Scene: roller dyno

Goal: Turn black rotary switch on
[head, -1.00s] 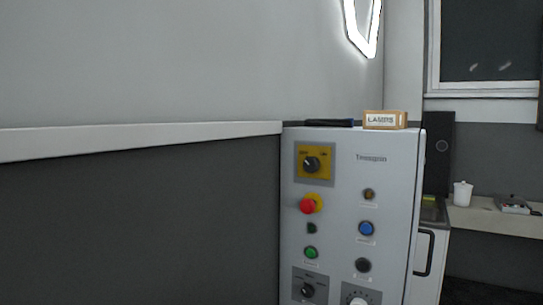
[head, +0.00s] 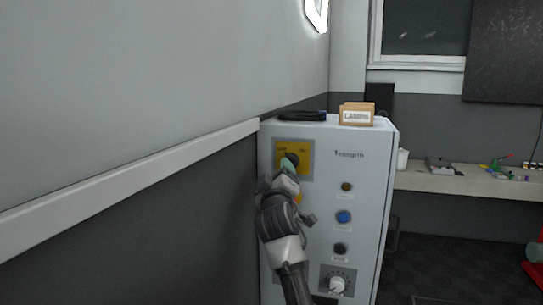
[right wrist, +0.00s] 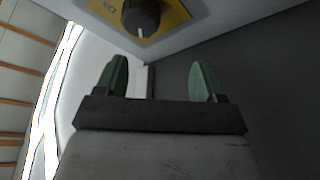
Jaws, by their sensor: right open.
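The black rotary switch sits on a yellow plate (head: 280,149) at the upper left of a light grey cabinet (head: 368,170). In the right wrist view its dark knob (right wrist: 141,17) shows at the top edge, with a white pointer mark and an "ON" label beside it on the yellow plate. My right gripper (right wrist: 158,68) is open, its two green fingers apart with nothing between them. In the head view the right gripper (head: 289,164) is in front of the plate and hides most of the knob. My left gripper is not in view.
Below the plate, my arm covers several controls. A blue button (head: 343,216), an amber lamp (head: 347,187), a black button (head: 340,248) and a white dial (head: 337,284) stay visible. A lamps box (head: 356,115) sits on the cabinet. A wall (head: 200,200) runs close along the left.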

